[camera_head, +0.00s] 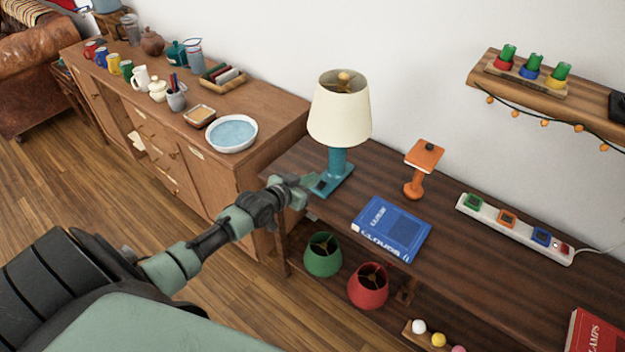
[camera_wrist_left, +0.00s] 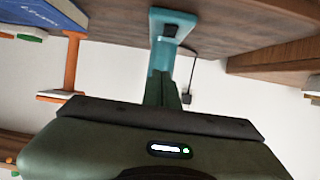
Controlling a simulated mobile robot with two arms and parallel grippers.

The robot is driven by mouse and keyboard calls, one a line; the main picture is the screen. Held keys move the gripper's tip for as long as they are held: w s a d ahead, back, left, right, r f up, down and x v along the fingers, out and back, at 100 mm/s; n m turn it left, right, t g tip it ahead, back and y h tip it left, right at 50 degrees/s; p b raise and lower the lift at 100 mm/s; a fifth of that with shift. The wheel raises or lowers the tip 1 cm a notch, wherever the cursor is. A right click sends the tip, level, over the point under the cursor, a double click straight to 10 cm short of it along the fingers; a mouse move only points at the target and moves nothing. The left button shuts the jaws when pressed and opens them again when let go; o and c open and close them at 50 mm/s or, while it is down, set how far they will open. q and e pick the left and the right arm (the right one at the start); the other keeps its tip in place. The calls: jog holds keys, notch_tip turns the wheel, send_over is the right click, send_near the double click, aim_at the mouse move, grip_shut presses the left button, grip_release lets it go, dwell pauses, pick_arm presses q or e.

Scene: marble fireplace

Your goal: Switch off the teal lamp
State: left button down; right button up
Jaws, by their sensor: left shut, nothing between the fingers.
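The teal lamp (camera_head: 337,165) stands upright at the left end of the dark wooden table, with a cream shade (camera_head: 340,112) and a bulb showing at its open top. I cannot tell for sure whether it is lit. A dark switch (camera_head: 320,185) sits on the front of its teal base; it also shows in the left wrist view (camera_wrist_left: 171,30). My left gripper (camera_head: 309,182) is shut and empty, just left of the switch and close to it. Contact cannot be made out. In the left wrist view the fingers (camera_wrist_left: 172,96) overlap the lamp's stem. My right gripper is not in view.
A power strip (camera_head: 515,228) lies further right. Green (camera_head: 323,254) and red (camera_head: 368,286) shades are on the lower shelf. A wooden sideboard (camera_head: 200,150) with crockery is at left.

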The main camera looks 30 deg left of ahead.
pick_arm(q)
jog(key=s, duration=0.8)
jog(key=shift+s+a+r+b, duration=0.15)
jog(key=shift+s+a+b, duration=0.2)
jog(key=shift+b, duration=0.1)
